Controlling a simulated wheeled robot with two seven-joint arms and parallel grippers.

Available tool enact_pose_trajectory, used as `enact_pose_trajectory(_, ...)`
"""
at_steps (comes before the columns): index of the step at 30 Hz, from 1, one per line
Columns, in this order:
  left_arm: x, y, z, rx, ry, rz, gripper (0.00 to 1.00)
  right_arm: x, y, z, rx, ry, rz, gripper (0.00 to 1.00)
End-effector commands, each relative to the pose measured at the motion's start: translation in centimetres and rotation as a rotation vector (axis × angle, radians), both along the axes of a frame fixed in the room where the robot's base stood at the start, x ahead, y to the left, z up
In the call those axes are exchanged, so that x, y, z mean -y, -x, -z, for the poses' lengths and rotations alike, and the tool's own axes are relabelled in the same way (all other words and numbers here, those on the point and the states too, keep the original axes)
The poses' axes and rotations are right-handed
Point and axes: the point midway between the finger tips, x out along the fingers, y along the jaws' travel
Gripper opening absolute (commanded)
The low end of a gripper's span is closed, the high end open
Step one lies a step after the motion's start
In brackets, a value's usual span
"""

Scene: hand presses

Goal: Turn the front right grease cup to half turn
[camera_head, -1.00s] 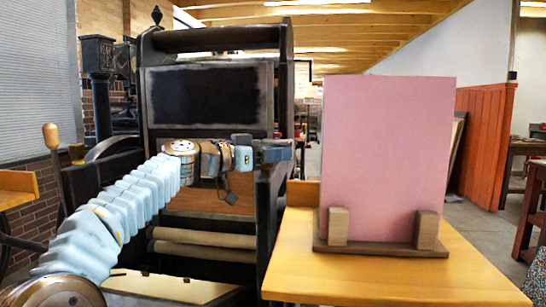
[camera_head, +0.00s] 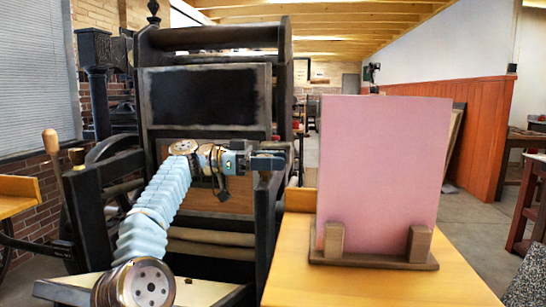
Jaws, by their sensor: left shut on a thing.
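The black hand press (camera_head: 205,95) stands at the left and centre. My left arm comes up from the bottom left in front of it. My left gripper (camera_head: 270,162) is at the top of the press's front right post (camera_head: 267,215), pointing right. It is shut on the front right grease cup there; the jaws hide the cup, so its turn position cannot be read. A small brass-coloured cup (camera_head: 76,155) shows on the left side of the press. My right gripper is not in view.
A wooden table (camera_head: 310,285) stands close to the right of the press. On it, a pink board (camera_head: 385,170) leans upright in a wooden holder (camera_head: 375,261). A wood-handled lever (camera_head: 50,143) rises at the far left. Open floor shows at the right.

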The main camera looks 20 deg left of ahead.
Motion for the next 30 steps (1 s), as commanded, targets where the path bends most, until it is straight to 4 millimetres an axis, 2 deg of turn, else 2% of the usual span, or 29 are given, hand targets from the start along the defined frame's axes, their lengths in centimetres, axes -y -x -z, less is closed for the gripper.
enact_pose_trajectory(14,0.01,0.03,-0.02,0.001,0.0,0.014,0.17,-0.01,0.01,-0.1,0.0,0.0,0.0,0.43)
enact_pose_trajectory(15,0.01,0.03,-0.02,0.001,0.0,0.014,0.52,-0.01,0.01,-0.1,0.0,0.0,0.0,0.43)
enact_pose_trajectory(18,0.01,0.03,-0.02,0.001,0.0,0.014,0.68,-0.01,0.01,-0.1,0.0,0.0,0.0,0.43)
enact_pose_trajectory(30,0.19,0.09,0.07,0.0,0.0,0.015,0.69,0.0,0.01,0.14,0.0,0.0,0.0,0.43)
